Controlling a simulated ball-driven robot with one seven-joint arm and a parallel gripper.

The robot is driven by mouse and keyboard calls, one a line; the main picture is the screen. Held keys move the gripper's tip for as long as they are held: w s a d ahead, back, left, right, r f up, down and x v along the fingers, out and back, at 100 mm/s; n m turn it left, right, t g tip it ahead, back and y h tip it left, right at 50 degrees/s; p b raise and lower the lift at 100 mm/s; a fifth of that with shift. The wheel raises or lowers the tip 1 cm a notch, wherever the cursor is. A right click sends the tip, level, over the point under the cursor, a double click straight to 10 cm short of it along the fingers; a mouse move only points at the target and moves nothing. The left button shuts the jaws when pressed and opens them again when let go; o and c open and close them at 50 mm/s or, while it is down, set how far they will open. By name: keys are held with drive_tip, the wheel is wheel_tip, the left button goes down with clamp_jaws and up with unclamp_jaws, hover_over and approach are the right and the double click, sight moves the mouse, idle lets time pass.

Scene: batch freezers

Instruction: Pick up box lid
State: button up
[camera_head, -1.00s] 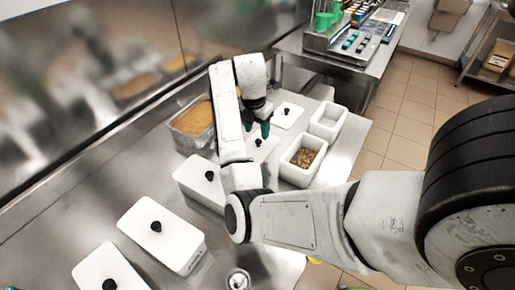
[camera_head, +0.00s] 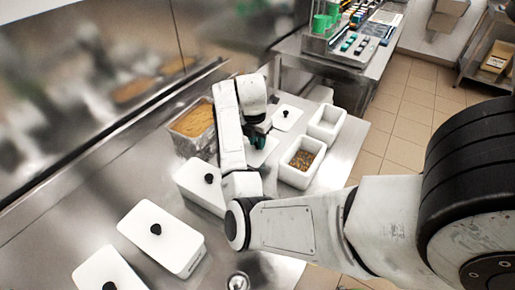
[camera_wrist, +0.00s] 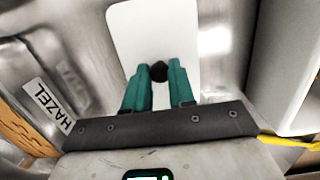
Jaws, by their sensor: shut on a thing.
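A white box lid (camera_wrist: 151,30) with a round black knob (camera_wrist: 159,71) lies under my gripper (camera_wrist: 159,78). In the wrist view the green fingers are closed around the knob, one on each side. In the head view my gripper (camera_head: 259,142) is low over the same lid (camera_head: 262,156), and my arm hides part of it. I cannot tell whether the lid touches the counter. Another white lid with a black knob (camera_head: 287,117) lies flat just behind it.
An open white box with brown contents (camera_head: 289,176) and an empty white box (camera_head: 314,129) stand to the right. A metal pan of tan food (camera_head: 182,147) labelled HAZEL is to the left. Several lidded white boxes (camera_head: 150,214) stand at the front left.

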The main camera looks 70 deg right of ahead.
clamp_jaws()
drive_tip(key=shift+r, duration=0.2)
